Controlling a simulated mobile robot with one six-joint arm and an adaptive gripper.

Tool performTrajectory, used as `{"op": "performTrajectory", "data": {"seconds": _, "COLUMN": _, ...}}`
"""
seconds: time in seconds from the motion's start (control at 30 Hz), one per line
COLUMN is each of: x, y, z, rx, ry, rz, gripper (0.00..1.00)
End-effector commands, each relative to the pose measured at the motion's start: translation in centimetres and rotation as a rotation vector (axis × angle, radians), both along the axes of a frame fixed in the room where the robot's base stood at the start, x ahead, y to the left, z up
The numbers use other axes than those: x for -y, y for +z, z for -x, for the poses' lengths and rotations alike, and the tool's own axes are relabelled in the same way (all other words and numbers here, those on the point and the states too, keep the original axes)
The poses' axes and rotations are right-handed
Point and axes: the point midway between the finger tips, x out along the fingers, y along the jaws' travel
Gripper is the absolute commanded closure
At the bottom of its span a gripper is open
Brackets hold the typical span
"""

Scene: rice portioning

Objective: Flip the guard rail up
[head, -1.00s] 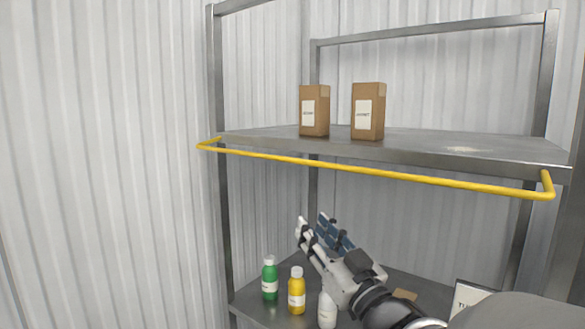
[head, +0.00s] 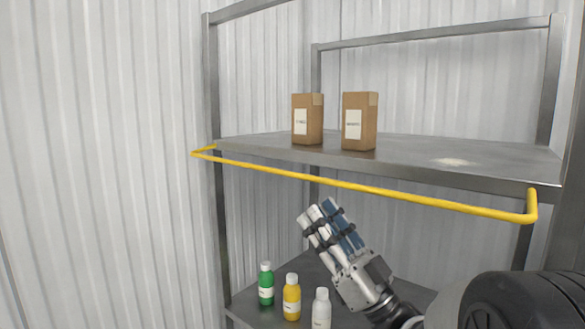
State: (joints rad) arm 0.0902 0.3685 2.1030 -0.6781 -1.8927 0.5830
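The yellow guard rail (head: 365,188) runs along the front of the upper metal shelf (head: 430,165). It stands out from the shelf on short side arms and sits at or just below the level of the shelf's front edge. My gripper (head: 320,211) is below the rail, near its middle in the picture, pointing up and to the left. It does not appear to touch the rail. Its fingers look close together from this angle, and whether they are open or shut is unclear.
Two brown boxes (head: 307,119) and (head: 359,121) stand on the upper shelf, with a pale patch to their right. Green (head: 266,285), yellow (head: 291,298) and white (head: 321,310) bottles stand on the lower shelf, left of my arm. Metal posts (head: 219,200) frame the rack.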

Motion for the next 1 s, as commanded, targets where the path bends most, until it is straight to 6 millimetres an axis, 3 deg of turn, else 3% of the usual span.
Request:
{"op": "performTrajectory", "data": {"seconds": 0.2, "x": -2.8, "y": 3.6, "z": -2.0, "rx": 0.005, "ry": 0.003, "rz": -0.001, "gripper": 0.7}}
{"op": "performTrajectory", "data": {"seconds": 0.43, "x": -4.9, "y": 6.2, "z": -3.7, "rx": 0.002, "ry": 0.001, "rz": -0.001, "gripper": 0.7}}
{"op": "performTrajectory", "data": {"seconds": 0.9, "x": -5.7, "y": 7.3, "z": -4.4, "rx": 0.0, "ry": -0.001, "rz": -0.001, "gripper": 0.7}}
{"op": "performTrajectory", "data": {"seconds": 1.0, "x": -5.7, "y": 7.3, "z": -4.4, "rx": 0.0, "ry": -0.001, "rz": -0.001, "gripper": 0.76}}
